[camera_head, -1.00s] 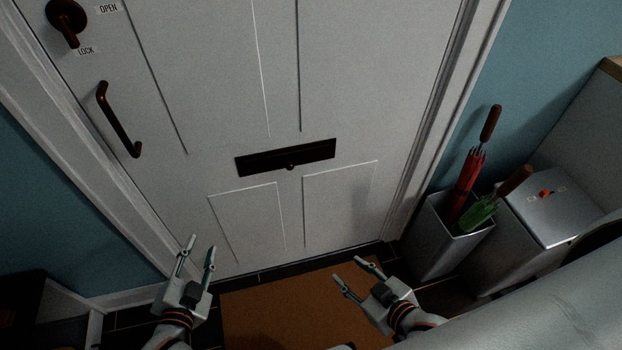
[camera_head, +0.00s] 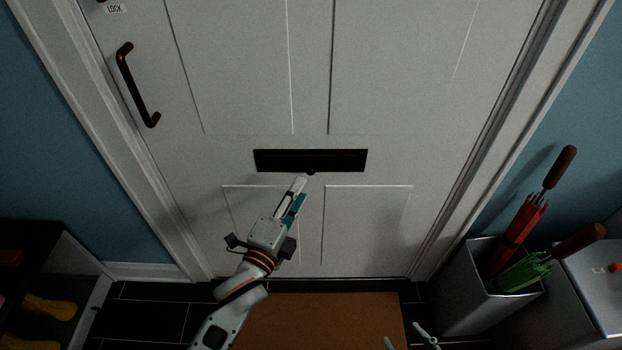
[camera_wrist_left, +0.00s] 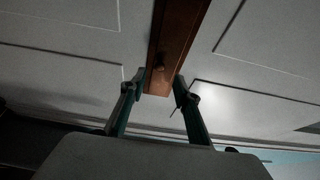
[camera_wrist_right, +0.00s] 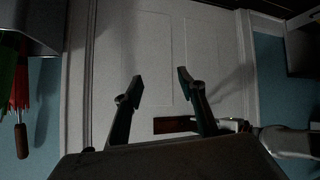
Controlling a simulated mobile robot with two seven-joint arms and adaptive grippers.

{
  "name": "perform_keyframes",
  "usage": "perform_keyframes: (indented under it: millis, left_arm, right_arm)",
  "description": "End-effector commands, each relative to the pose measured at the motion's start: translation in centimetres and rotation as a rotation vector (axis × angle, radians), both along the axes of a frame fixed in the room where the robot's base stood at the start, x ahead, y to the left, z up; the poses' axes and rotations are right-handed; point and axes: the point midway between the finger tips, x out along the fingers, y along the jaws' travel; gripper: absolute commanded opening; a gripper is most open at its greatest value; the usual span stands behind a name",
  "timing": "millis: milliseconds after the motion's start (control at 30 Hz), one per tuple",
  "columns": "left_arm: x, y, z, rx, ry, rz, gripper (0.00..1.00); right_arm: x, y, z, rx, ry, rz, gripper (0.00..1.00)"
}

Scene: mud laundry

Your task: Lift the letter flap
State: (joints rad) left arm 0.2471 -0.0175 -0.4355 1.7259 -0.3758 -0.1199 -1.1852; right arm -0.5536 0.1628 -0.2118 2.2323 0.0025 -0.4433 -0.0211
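The letter flap (camera_head: 330,161) is a dark horizontal plate in the middle of the white door, with a small knob (camera_head: 311,172) at its lower edge. It hangs shut. In the left wrist view the flap (camera_wrist_left: 184,28) looks brown, with its knob (camera_wrist_left: 158,69) facing the fingers. My left gripper (camera_head: 296,190) is just below the flap and knob. In its wrist view the fingers (camera_wrist_left: 156,88) are apart and empty on either side of the flap's near end; contact cannot be told. My right gripper (camera_head: 408,340) is low at the bottom edge; its fingers (camera_wrist_right: 158,80) are open and empty.
A curved door handle (camera_head: 137,85) is at upper left. A grey bin (camera_head: 455,290) with red (camera_head: 520,225) and green (camera_head: 520,275) umbrellas stands at right. A brown doormat (camera_head: 320,320) lies below. A shelf with yellow boots (camera_head: 50,306) is at lower left.

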Motion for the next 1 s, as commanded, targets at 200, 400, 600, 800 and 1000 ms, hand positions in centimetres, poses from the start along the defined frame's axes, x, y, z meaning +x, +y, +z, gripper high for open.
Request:
perform_keyframes:
  millis: [200, 400, 600, 800, 1000]
  left_arm:
    - [3.1, -1.4, -0.3, -0.002, 0.004, -0.001, 0.31]
    - [4.9, -2.1, -0.3, -0.003, 0.005, 0.0, 0.31]
    - [5.3, -2.2, -0.1, -0.002, 0.003, 0.0, 0.31]
    - [5.3, -2.2, -0.1, -0.002, 0.003, 0.0, 0.21]
    - [5.3, -2.2, -0.1, -0.002, 0.003, 0.0, 0.0]
  right_arm:
    - [-0.5, 0.2, -0.7, 0.007, 0.014, 0.001, 0.4]
    - [-0.4, 0.4, -0.4, 0.012, 0.008, 0.002, 0.4]
    - [-0.3, 0.4, -0.3, 0.011, 0.006, 0.005, 0.4]
    - [-0.2, 0.4, -0.3, 0.01, 0.005, 0.006, 0.4]
    - [-0.2, 0.4, -0.3, 0.01, 0.005, 0.006, 0.4]
